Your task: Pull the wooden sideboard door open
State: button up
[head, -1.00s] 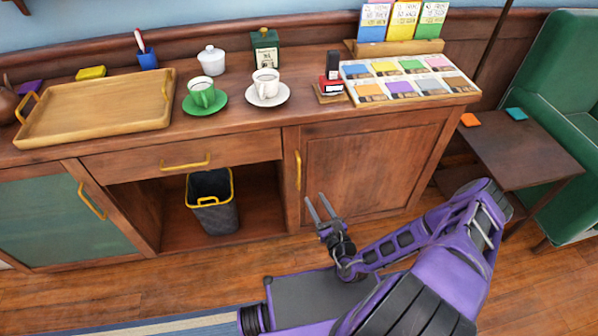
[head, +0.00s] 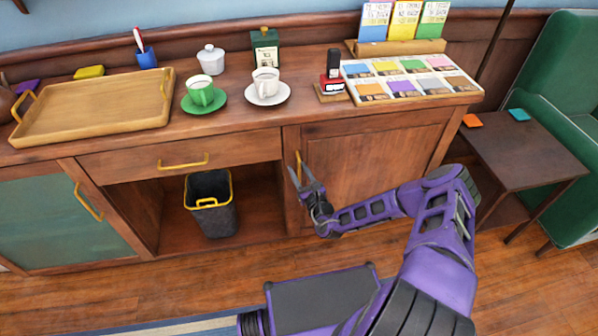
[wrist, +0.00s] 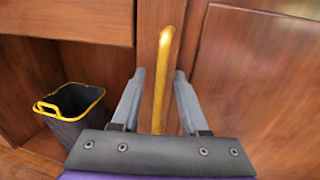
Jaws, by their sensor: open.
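The wooden sideboard door (head: 368,172) is the brown panel at the right end of the sideboard, and it looks closed. Its upright yellow handle (head: 299,168) is near its left edge. In the wrist view, the handle (wrist: 161,80) stands between the two grey fingers of my gripper (wrist: 159,82). The fingers are apart, with a gap on each side of the handle. In the head view, my gripper (head: 303,178) is in front of the handle and covers part of it.
A dark bin (head: 211,203) with a yellow rim stands in the open bay left of the door. The drawer (head: 183,158) above it is shut. Cups and a wooden tray (head: 95,108) sit on top. A small side table (head: 525,155) stands at the right.

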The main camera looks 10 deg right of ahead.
grip_shut()
dwell(1.4)
